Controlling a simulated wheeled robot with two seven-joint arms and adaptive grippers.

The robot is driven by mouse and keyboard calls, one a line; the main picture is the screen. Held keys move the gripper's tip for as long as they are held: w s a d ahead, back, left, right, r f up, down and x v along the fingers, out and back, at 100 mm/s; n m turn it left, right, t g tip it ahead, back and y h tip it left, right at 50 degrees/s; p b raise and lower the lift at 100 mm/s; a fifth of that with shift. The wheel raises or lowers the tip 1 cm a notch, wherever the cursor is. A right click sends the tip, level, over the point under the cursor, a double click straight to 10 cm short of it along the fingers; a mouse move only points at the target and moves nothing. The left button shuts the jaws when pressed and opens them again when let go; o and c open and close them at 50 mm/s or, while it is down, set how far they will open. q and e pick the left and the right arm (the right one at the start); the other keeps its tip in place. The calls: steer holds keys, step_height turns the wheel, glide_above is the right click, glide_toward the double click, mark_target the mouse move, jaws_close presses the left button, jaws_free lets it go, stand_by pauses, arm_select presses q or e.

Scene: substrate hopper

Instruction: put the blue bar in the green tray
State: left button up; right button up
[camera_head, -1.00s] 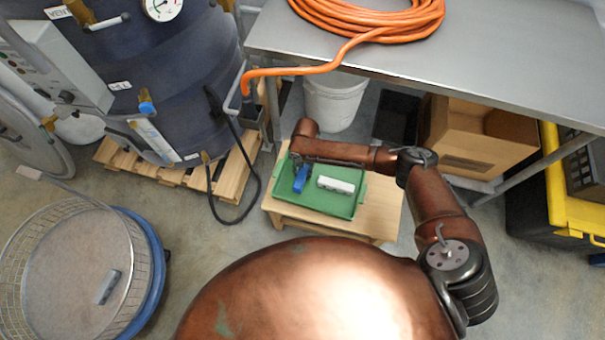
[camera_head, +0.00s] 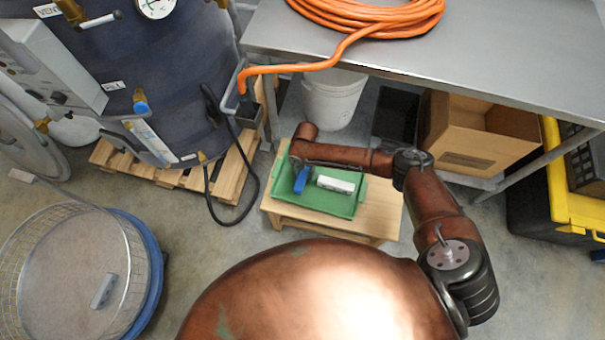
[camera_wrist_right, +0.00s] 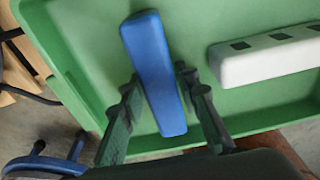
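The blue bar (camera_head: 300,181) is at the left part of the green tray (camera_head: 336,207), and the right wrist view shows the bar (camera_wrist_right: 155,75) over the tray floor (camera_wrist_right: 95,25). My right gripper (camera_head: 294,161) is over the tray's left end, small and partly hidden in the head view. In the right wrist view its two fingers (camera_wrist_right: 158,78) stand either side of the bar, with narrow gaps visible, so it looks open. Whether the bar rests fully on the tray floor is hard to tell. My left gripper is out of view.
A white bar with dark squares (camera_head: 336,184) lies in the tray, right of the blue bar. The tray stands on a wooden stand (camera_head: 385,216). A steel table (camera_head: 480,50) overhangs behind. A wire basket (camera_head: 60,285) with a grey piece is at lower left.

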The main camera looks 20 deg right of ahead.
steer(key=o, duration=0.3)
steer(key=shift+r, duration=0.15)
steer(key=shift+r, duration=0.35)
steer(key=r, duration=0.2)
steer(key=r+p, duration=0.1)
steer(key=r, duration=0.1)
steer(key=r+p, duration=0.1)
steer(key=r, duration=0.1)
steer(key=shift+w+d+r, duration=0.2)
steer(key=shift+w+d, duration=0.05)
steer(key=shift+w, duration=0.15)
step_height(320, 180, up, 4)
steer(key=shift+w+d+f+p, duration=0.1)
steer(key=shift+w+d+p, duration=0.05)
steer(key=shift+p, duration=0.65)
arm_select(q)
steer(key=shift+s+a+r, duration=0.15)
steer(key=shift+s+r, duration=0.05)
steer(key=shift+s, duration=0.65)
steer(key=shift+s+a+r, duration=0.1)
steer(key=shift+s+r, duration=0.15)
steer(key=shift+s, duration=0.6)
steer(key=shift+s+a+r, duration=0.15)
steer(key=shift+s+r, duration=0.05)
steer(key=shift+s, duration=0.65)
arm_select(e)
steer(key=shift+r, duration=0.5)
